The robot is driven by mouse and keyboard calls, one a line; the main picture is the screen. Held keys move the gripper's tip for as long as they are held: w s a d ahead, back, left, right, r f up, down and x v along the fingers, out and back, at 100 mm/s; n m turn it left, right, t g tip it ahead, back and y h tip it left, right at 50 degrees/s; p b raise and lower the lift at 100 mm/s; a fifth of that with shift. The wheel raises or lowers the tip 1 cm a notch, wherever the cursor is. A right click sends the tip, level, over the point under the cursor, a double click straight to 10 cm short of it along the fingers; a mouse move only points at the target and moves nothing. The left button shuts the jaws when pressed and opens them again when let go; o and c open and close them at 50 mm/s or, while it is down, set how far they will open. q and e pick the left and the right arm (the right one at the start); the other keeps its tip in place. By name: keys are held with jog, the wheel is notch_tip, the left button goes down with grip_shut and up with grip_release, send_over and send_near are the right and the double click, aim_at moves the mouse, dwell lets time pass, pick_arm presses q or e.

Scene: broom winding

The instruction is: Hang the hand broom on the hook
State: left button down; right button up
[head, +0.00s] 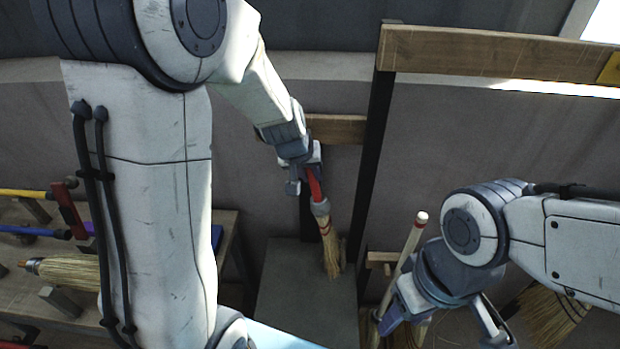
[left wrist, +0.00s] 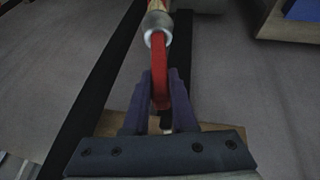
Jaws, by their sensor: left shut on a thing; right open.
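The hand broom (head: 331,250) has a red handle, a grey collar and straw bristles, and it hangs bristles down, slightly tilted. My left gripper (head: 308,172) is shut on its red handle, below a short wooden board (head: 338,129) on the dark frame. In the left wrist view the red handle (left wrist: 159,70) lies between the fingers of the left gripper (left wrist: 160,88), with the collar beyond it. The hook cannot be made out clearly; arm and gripper cover part of the board. My right gripper (head: 440,325) is open at lower right, near a pale pole.
A wooden table (head: 225,225) at left carries another straw broom (head: 70,270) and several tools. A dark post (head: 372,160) and upper wooden rail (head: 490,52) stand right of the held broom. A pale pole (head: 413,238) and straw bristles (head: 550,315) are at lower right.

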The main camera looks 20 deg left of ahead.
pick_arm(q)
jog(key=shift+w+a, duration=0.25)
jog(key=shift+w, duration=0.55)
jog(key=shift+w+a+f+b, duration=0.25)
jog(key=shift+w+f, duration=0.1)
jog(key=shift+w, duration=0.25)
jog(key=shift+w+a+f+b, duration=0.1)
jog(key=shift+w+f+b, duration=0.15)
jog(key=shift+w, duration=0.35)
